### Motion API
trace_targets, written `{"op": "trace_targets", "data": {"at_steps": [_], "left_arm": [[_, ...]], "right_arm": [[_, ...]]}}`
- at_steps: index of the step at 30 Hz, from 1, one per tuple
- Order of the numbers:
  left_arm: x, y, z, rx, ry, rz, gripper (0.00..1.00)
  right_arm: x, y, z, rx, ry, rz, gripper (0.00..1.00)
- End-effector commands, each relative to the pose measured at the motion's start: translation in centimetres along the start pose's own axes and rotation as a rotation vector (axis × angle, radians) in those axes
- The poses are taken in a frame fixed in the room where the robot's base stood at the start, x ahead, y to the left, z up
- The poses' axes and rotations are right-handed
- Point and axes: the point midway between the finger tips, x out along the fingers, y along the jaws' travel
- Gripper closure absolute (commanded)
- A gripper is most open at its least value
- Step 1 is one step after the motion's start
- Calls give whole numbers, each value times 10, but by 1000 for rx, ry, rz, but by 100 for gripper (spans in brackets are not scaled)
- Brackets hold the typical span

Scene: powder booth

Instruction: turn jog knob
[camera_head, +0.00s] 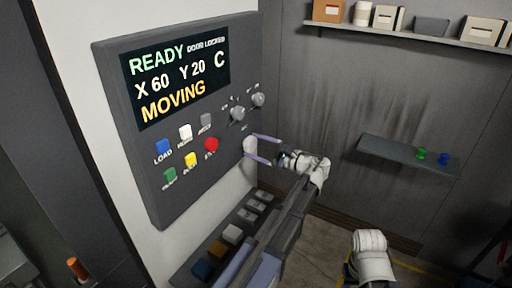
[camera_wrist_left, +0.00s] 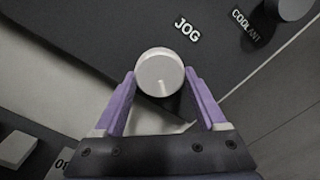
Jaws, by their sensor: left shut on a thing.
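The jog knob (camera_wrist_left: 160,72) is a pale round knob with a small light mark at its lower edge in the left wrist view. The word JOG is printed beside it on the dark panel. In the head view the knob (camera_head: 249,147) sits at the lower right of the control panel (camera_head: 133,178). My left gripper (camera_head: 256,148) is shut on it, with one purple finger on each side. The panel's screen (camera_head: 178,75) reads READY, DOOR LOCKED, X 60, Y 20, C and MOVING. My right gripper's fingers do not show.
Two grey knobs (camera_head: 237,114) sit above the jog knob. Coloured buttons, including a red one (camera_head: 211,144), are left of it. A lower ledge (camera_head: 187,270) carries several blocks. A wall shelf (camera_head: 400,152) holds small green and blue items (camera_head: 421,153). The space right of the panel is open.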

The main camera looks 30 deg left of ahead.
Motion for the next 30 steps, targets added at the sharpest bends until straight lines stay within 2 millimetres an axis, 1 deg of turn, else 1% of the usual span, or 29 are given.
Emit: {"op": "trace_targets", "data": {"at_steps": [7, 20, 21, 27, 30], "left_arm": [[0, 1, 0, 48, 2, 3, 82], [0, 2, 0, 54, 2, 3, 82], [0, 2, 0, 54, 2, 3, 23], [0, 1, 0, 53, 1, 2, 1], [0, 1, 0, 53, 1, 1, 0]], "right_arm": [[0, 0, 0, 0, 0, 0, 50], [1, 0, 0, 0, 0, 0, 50], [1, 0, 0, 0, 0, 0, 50], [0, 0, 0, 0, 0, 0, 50], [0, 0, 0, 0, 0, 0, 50]]}}
